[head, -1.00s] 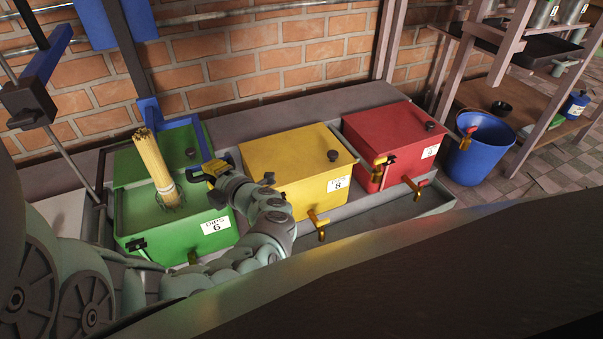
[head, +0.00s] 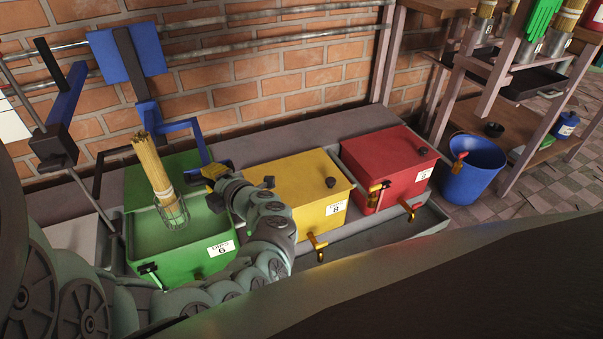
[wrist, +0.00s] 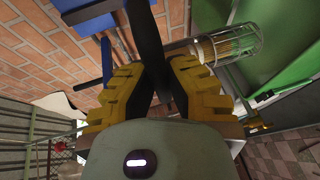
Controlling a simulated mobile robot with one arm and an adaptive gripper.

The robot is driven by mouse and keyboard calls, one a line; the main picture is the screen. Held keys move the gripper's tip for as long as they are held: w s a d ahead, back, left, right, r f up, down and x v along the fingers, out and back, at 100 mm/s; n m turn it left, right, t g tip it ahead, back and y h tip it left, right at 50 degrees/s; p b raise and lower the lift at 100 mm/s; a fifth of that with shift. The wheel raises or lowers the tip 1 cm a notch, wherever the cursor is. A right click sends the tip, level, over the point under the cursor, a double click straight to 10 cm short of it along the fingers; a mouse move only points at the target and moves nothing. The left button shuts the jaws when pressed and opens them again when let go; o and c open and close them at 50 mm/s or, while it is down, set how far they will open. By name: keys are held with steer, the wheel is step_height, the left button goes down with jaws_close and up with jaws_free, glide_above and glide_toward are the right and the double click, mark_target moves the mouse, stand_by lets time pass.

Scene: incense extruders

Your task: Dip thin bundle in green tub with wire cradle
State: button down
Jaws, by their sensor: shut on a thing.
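The thin bundle (head: 152,167) of pale sticks with a light band stands tilted in the wire cradle (head: 174,212). The cradle is over the open front of the green tub (head: 190,262), labelled 6, with its wire cage showing above the liquid. Whether its bottom still touches the liquid is unclear. The cradle, with the bundle's end, also shows in the wrist view (wrist: 232,45). My gripper (head: 214,172) is right of the cradle, at the lower end of the blue hanging frame (head: 183,126). In the wrist view its yellow fingers are shut on a dark bar (wrist: 148,45).
A yellow tub (head: 300,190) and a red tub (head: 390,165) stand right of the green one, with taps in front. A blue bucket (head: 472,175) and a wooden rack (head: 540,120) are further right. A brick wall (head: 290,70) closes the back.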

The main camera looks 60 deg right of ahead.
step_height(320, 180, up, 6)
steer(key=p, duration=0.3)
steer(key=shift+w+p, duration=0.1)
steer(key=shift+p, duration=0.3)
steer(key=shift+f, duration=0.1)
steer(key=c, duration=1)
jaws_free()
steer(key=shift+w, duration=0.1)
steer(key=shift+o, duration=0.3)
steer(key=shift+s, duration=0.2)
steer(key=v, duration=1.2)
